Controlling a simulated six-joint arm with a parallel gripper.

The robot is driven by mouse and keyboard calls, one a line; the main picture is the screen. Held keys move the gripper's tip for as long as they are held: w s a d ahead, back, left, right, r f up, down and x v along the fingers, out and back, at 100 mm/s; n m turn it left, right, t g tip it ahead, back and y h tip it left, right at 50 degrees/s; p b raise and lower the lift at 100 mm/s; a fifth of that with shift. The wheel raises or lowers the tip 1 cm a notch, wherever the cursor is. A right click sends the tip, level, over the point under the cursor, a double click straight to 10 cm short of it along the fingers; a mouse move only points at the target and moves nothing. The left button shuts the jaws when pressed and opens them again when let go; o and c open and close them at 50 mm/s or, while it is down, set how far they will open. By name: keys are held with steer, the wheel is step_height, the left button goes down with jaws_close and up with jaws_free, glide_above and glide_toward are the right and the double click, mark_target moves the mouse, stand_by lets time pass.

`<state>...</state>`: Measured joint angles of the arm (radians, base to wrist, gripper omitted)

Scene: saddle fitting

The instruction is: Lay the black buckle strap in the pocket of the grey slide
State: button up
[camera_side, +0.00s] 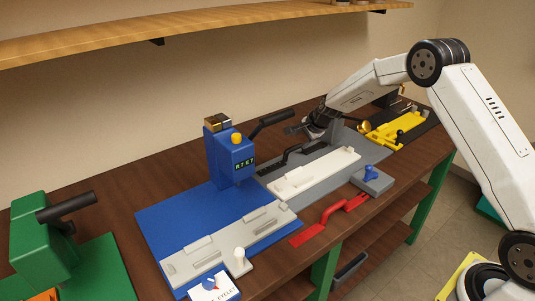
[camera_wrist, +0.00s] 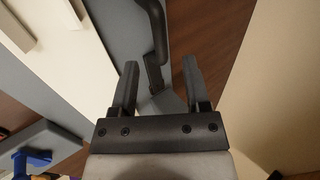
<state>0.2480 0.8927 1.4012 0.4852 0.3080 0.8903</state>
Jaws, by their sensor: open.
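A light grey slide (camera_side: 222,240) with raised blocks and a small upright knob lies on the blue base plate at the front left in the side view. My gripper (camera_side: 294,129) is at the back, over the grey base plate and well apart from this slide. In the wrist view, my gripper (camera_wrist: 158,72) has its two fingers spread with nothing held between them. A curved black bar (camera_wrist: 155,35) lies beyond and partly between the fingertips. I cannot tell for sure which dark piece is the buckle strap; a thin dark strip (camera_side: 272,168) lies on the grey base plate.
A blue press (camera_side: 230,160) with a black lever stands behind the grey slide. A long off-white slide (camera_side: 315,174) lies on the grey base plate (camera_side: 372,152). A red tool (camera_side: 330,218) lies along the front edge. Green (camera_side: 40,240) and yellow (camera_side: 395,128) fixtures stand at either end.

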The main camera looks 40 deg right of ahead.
stand_by(0.4)
steer(key=s+a+r+n+g, duration=0.1)
steer(key=s+a+n, duration=0.3)
steer(key=s, duration=0.7)
steer(key=s+a+r+n+g, duration=0.1)
steer(key=s+a+n, duration=0.3)
steer(key=s+n, duration=0.4)
steer(key=s+a+r+n+g, duration=0.2)
steer(key=s+a+n, duration=0.3)
steer(key=s, duration=1)
steer(key=shift+r+n, duration=0.45)
steer(key=shift+n, duration=0.05)
steer(key=shift+s+a, duration=0.1)
steer(key=c, duration=0.3)
steer(key=shift+c, duration=0.2)
